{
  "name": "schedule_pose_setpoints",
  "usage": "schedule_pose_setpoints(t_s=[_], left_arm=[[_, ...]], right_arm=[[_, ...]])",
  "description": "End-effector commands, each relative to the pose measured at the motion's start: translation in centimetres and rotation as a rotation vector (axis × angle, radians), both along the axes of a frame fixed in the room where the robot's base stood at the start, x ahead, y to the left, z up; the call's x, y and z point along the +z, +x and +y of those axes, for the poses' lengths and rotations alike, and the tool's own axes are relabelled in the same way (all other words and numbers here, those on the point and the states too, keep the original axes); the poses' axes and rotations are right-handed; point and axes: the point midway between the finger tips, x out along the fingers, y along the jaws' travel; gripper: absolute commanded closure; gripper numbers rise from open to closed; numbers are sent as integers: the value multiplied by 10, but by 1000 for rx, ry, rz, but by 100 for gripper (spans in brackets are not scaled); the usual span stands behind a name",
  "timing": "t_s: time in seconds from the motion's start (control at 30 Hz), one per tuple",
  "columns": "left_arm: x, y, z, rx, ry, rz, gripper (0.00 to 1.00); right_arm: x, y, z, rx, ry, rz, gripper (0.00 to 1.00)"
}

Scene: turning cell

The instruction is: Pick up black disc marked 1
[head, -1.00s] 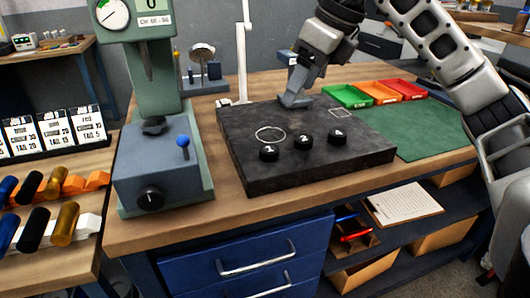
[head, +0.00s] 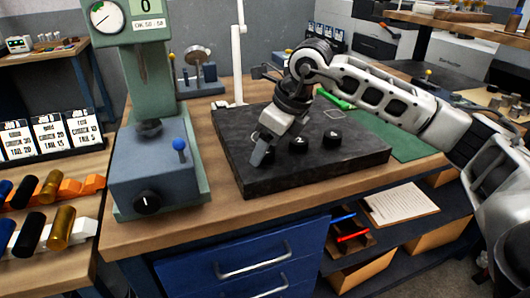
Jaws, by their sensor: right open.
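Two black discs with small white marks show on the dark stone plate (head: 300,178), the middle disc (head: 299,143) and the right disc (head: 332,140). Their marks are too small to read surely. The leftmost disc of the row, the likely disc 1, is hidden behind my right gripper (head: 262,156). That gripper points down over the left front part of the plate, at this disc's place, and is open. Whether its fingers are around the disc or above it cannot be seen. My left gripper is not in view.
A green gauge stand (head: 158,175) with a blue-knobbed lever stands left of the plate. A white post (head: 238,60) rises behind it. Labelled cards and coloured cylinders fill the left bench.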

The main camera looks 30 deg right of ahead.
Motion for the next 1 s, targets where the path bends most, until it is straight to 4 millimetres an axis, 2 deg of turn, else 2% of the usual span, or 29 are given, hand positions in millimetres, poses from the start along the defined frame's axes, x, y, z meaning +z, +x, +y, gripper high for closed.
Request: schedule_pose_setpoints(t_s=[0.27,0.3,0.5,0.83,1.0], left_arm=[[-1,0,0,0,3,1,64],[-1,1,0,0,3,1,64],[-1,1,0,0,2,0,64],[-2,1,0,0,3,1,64],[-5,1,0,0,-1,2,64]], right_arm=[[-6,2,1,1,0,0,35],[-6,2,1,1,0,0,38],[-6,2,1,1,0,0,90],[-3,2,1,1,0,-3,90],[11,3,1,1,0,-8,90]])
